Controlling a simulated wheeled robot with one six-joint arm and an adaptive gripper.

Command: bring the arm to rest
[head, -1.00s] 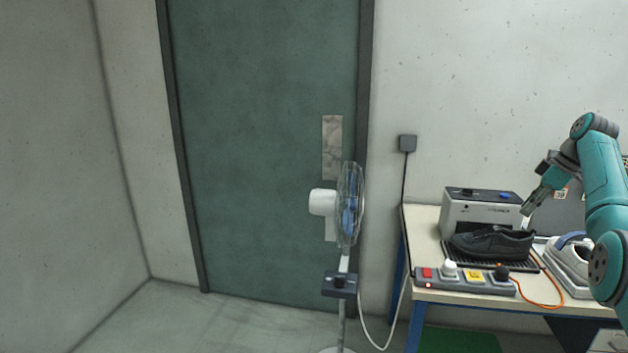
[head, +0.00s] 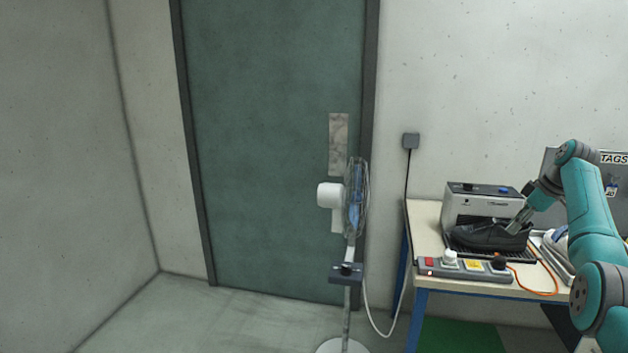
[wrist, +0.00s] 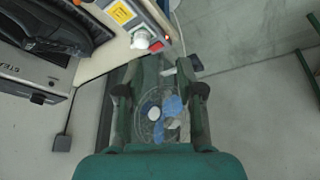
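My gripper (head: 513,226) is at the right in the head view, angled down and to the left, its tips overlapping the black shoe in the picture. In the wrist view my gripper (wrist: 160,92) has its two dark fingers spread apart with nothing held between them; the fan shows beyond the gap. The black shoe (head: 480,236) sits on the dark grate in front of the grey machine (head: 480,205). The shoe (wrist: 70,28) also shows at the upper left of the wrist view, apart from the fingers. My teal arm reaches in from the right edge.
A bench (head: 424,218) carries a power strip (head: 436,266) with a lit red switch and an iron (head: 560,240) partly behind my arm. An orange cord lies there. A standing fan (head: 355,200) is left of the bench before a green door (head: 265,130). Floor at left is clear.

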